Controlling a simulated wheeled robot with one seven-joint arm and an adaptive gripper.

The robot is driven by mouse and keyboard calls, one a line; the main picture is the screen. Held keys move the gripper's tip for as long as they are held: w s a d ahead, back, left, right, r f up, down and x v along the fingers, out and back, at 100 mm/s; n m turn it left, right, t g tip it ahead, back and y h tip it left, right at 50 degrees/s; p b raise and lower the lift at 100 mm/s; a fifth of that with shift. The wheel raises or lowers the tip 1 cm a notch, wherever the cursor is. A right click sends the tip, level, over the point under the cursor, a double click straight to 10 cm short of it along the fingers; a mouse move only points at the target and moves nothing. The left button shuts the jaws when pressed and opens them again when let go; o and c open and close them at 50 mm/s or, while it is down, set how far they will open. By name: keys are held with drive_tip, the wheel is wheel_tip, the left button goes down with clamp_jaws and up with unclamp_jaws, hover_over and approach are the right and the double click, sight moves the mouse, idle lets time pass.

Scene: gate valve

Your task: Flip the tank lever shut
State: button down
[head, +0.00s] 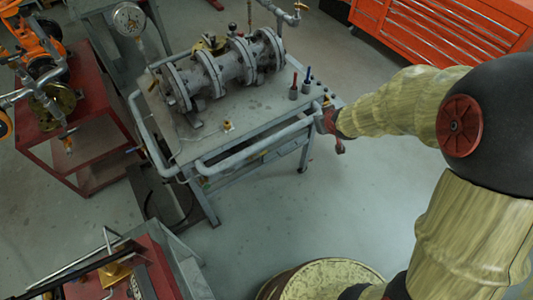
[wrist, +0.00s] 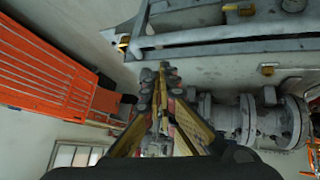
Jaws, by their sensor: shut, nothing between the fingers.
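The grey flanged tank (head: 230,68) lies on a metal bench in the head view. It also shows at the right in the wrist view (wrist: 245,118). Small yellow fittings show on the bench top (head: 227,127) and at the bench edge (wrist: 267,70); I cannot tell which part is the tank lever. My gripper (head: 338,148) hangs beside the bench's right end in the head view, apart from the tank. In the wrist view my gripper (wrist: 162,70) is shut and empty, its fingertips together in front of the bench's pipe rail.
The bench's grey pipe rail (head: 250,153) runs along its front edge. Two small holders (head: 293,92) stand on its right end. A red cart (head: 85,135) is at the left and an orange tool cabinet (head: 450,35) at the back right.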

drive_tip(key=w+a+f+n+y+p, duration=0.1)
drive_tip(key=a+f, duration=0.2)
drive_tip(key=f, duration=0.4)
drive_tip(key=w+a+f+n+y+p, duration=0.1)
drive_tip(key=w+a+f+y+p, duration=0.15)
drive_tip(key=f, duration=0.55)
drive_tip(key=s+a+f+y, duration=0.2)
drive_tip(key=s+a+f, duration=0.4)
drive_tip(key=f, duration=0.4)
drive_tip(key=shift+a+f+n+t+p, duration=0.15)
drive_tip(key=shift+f+n+t+p, duration=0.2)
drive_tip(key=shift+n+t+p, duration=0.1)
drive_tip(key=b, duration=0.3)
approach(260, 155)
drive_tip(key=w+a+f, duration=0.1)
drive_tip(key=w+f, duration=0.3)
drive_tip(key=w, duration=0.1)
drive_tip(key=shift+w+a, duration=0.25)
drive_tip(key=shift+w, duration=0.05)
